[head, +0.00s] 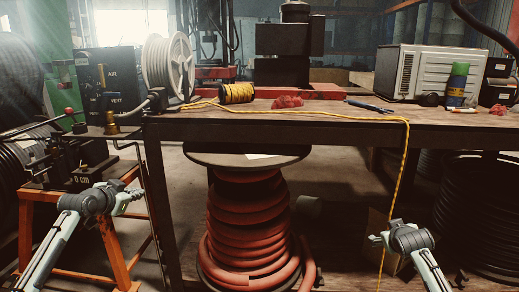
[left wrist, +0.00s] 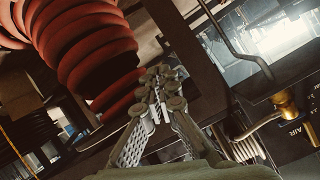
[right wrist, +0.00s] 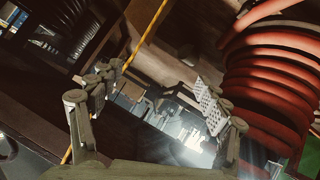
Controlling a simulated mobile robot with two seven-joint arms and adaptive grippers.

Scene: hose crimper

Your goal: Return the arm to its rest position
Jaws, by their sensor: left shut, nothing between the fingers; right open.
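My left gripper (head: 128,198) is in front of the orange stand at the left of the head view, below the bench top level. In the left wrist view the left gripper (left wrist: 158,90) has its fingertips together with nothing between them. My right gripper (head: 377,240) is low at the right of the head view, in front of the bench and partly hidden by its own wrist. In the right wrist view the right gripper (right wrist: 155,90) has its fingers wide apart and empty. Neither gripper visibly touches anything.
A wooden bench (head: 330,125) spans the scene. A red hose reel (head: 248,215) stands beneath it between my arms. An orange stand (head: 115,252) carries equipment beside a black AIR/VENT panel (head: 112,85). A yellow cord (head: 398,180) hangs off the bench near my right gripper.

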